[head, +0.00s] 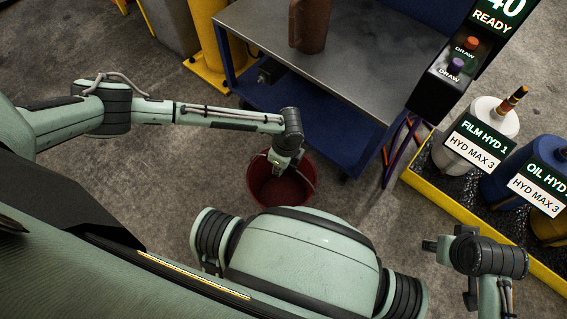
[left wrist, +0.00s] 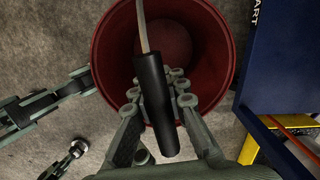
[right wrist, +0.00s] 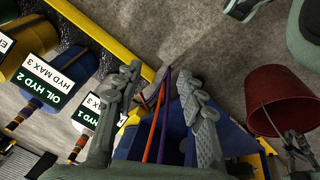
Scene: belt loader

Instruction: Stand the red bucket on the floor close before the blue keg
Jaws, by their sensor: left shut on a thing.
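The red bucket (head: 283,186) is below my left gripper (head: 287,163) in the head view, in front of the cart. In the left wrist view my left gripper (left wrist: 155,98) is shut on the black grip of the bucket's handle (left wrist: 152,85), over the open, empty-looking bucket (left wrist: 218,50). I cannot tell whether its base touches the floor. The blue keg (head: 497,184), with an OIL HYD label, stands at the right edge; it also shows in the right wrist view (right wrist: 38,118). My right gripper (right wrist: 162,85) is open and empty.
A blue cart (head: 345,75) with a grey top carries a brown jug (head: 309,25). A white keg (head: 490,120) stands left of the blue keg, both behind a yellow tray edge (head: 480,228). Hoses hang near the cart's right corner.

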